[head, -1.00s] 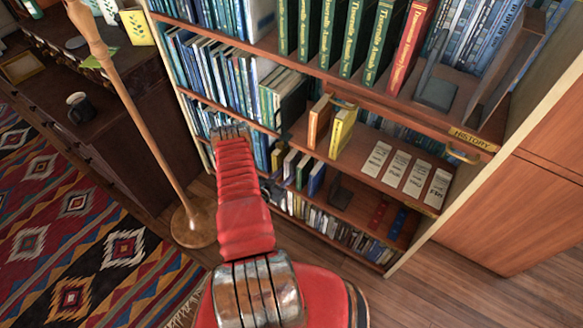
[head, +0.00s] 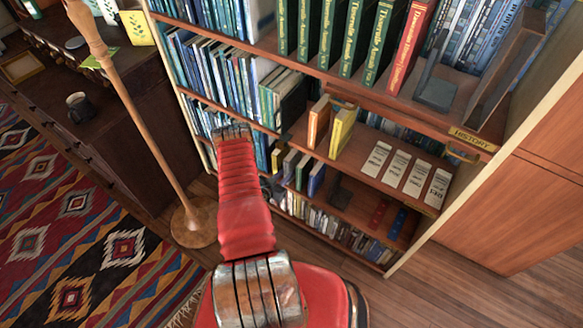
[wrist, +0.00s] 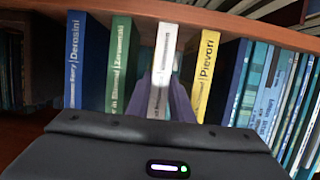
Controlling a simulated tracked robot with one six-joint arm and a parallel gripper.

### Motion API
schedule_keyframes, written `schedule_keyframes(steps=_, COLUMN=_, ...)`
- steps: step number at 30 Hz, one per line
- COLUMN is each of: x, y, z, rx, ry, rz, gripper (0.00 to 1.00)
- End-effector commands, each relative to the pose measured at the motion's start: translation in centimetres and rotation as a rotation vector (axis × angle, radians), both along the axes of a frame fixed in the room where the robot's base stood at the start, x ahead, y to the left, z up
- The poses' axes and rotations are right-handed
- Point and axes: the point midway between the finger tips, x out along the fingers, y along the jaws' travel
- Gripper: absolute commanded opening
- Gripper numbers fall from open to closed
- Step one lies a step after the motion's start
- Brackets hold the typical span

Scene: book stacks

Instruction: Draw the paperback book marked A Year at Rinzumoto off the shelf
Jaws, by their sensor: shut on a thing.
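A pale white-grey book (wrist: 162,60) stands upright in the middle of the wrist view, spine towards me. Its spine lettering is too small and partly covered to read. My gripper (wrist: 164,88) is shut on this book, one purplish finger on each side of the spine. To its left are a green book (wrist: 118,62) and a blue book marked Derosini (wrist: 75,60). To its right is a yellow book marked Pievori (wrist: 207,62). In the head view my arm hides the gripper.
A wooden shelf edge (wrist: 245,28) crosses the wrist view just above the books. More blue books (wrist: 268,90) stand close on the right. In the head view, a lamp pole (head: 140,120) stands left of my arm, and the bookcase side (head: 500,130) is at the right.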

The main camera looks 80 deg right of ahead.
Motion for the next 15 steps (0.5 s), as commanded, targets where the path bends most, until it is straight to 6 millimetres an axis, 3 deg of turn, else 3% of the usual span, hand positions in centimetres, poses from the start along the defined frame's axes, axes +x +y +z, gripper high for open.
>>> schedule_keyframes(steps=15, x=0.06, y=-0.09, z=0.64, rx=-0.002, ry=0.000, rz=0.001, gripper=0.00)
